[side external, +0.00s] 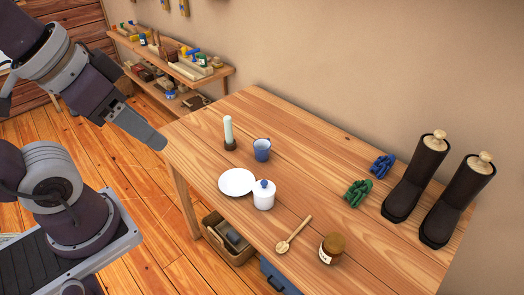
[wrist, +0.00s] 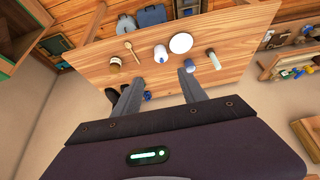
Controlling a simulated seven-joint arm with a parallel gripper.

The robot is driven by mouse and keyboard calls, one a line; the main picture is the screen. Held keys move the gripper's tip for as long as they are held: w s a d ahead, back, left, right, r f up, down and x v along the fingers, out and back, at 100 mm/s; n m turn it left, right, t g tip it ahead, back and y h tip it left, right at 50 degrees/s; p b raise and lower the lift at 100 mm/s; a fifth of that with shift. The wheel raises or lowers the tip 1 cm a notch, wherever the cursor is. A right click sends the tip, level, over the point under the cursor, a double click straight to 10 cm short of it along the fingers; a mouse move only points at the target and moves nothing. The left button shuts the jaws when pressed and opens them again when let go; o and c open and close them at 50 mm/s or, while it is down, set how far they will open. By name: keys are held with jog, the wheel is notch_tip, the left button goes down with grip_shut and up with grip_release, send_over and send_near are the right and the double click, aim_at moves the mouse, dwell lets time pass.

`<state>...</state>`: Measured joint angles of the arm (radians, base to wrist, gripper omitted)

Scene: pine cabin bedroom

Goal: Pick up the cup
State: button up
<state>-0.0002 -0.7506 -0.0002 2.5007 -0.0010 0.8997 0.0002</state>
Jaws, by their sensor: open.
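The blue cup (side external: 262,149) stands upright on the wooden table (side external: 330,185), between a candle-like white stick and a white lidded jar. In the wrist view the cup (wrist: 189,66) shows just past the tip of the right finger, partly hidden by it. My gripper (side external: 158,140) is at the table's left corner in the side view, well left of the cup and apart from it. In the wrist view my gripper (wrist: 160,77) has its fingers spread, with nothing held between them.
Near the cup are the white stick in a dark holder (side external: 228,133), a white plate (side external: 236,182) and the lidded jar (side external: 263,196).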

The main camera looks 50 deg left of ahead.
jog(key=o, duration=0.6)
jog(key=m+t, duration=0.1)
jog(key=t, duration=0.5)
send_over(256, 150)
jog(key=w, duration=0.2)
notch_tip(256, 150, down, 28)
jog(key=shift+t+h, duration=0.5)
jog(key=shift+t, duration=0.4)
jog(key=s+f, duration=0.1)
jog(key=f, duration=0.1)
jog(key=s+f, duration=0.1)
jog(key=f, duration=0.4)
jog(key=shift+s, duration=0.4)
jog(key=shift+w+d+f, duration=0.1)
jog(key=shift+w+f, duration=0.1)
jog(key=shift+w, duration=0.05)
jog(key=x, duration=0.6)
jog(key=shift+w+r, duration=0.15)
jog(key=shift+w, duration=0.2)
